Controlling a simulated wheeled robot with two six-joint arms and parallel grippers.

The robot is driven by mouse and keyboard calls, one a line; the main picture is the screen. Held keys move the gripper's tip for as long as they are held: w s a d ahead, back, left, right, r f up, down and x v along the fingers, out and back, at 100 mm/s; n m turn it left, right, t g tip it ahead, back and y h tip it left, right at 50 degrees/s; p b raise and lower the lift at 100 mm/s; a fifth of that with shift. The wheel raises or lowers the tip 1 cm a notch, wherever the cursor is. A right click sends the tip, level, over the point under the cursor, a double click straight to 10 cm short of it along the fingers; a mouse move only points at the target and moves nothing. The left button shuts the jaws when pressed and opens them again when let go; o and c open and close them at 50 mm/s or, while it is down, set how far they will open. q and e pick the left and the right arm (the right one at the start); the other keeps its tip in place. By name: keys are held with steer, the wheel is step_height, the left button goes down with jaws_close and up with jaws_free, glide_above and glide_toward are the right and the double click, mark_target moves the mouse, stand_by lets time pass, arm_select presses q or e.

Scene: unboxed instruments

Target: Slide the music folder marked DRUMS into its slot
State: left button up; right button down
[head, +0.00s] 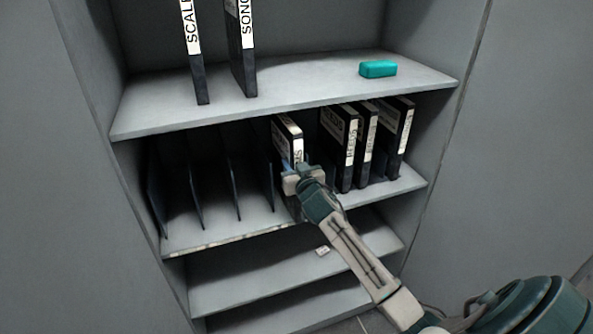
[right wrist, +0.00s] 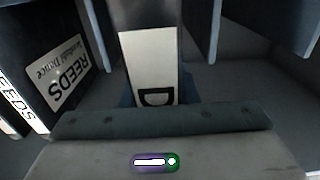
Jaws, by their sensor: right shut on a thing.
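My right gripper (head: 299,174) is shut on a black folder (head: 287,128) with a white spine label, at the middle shelf of the cabinet. The folder stands roughly upright, just right of a dark divider (head: 266,168). Its label in the head view is partly covered by my gripper, with a final S showing. In the right wrist view the same folder (right wrist: 147,62) shows a D at the near end of its label. Its lower end is hidden, so I cannot tell how deep it sits or whether it touches the shelf. My left gripper is not in view.
Several black folders stand to its right, one marked REEDS (right wrist: 58,68). Slots between dividers (head: 235,185) to its left look empty. The upper shelf (head: 300,98) holds folders SCALES (head: 194,60) and SONGS (head: 242,55) and a teal block (head: 378,69).

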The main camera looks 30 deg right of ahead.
steer(key=shift+f+b+x, duration=0.15)
steer(key=shift+b+x, duration=0.25)
steer(key=shift+x, duration=1.65)
steer(key=shift+f+b+x, duration=0.15)
steer(key=shift+b+x, duration=0.25)
steer(key=shift+x, duration=1.65)
steer(key=shift+d, duration=0.1)
steer(key=c, duration=1)
jaws_free()
steer(key=shift+w, duration=0.1)
steer(key=shift+c, duration=0.2)
steer(key=shift+r, duration=0.1)
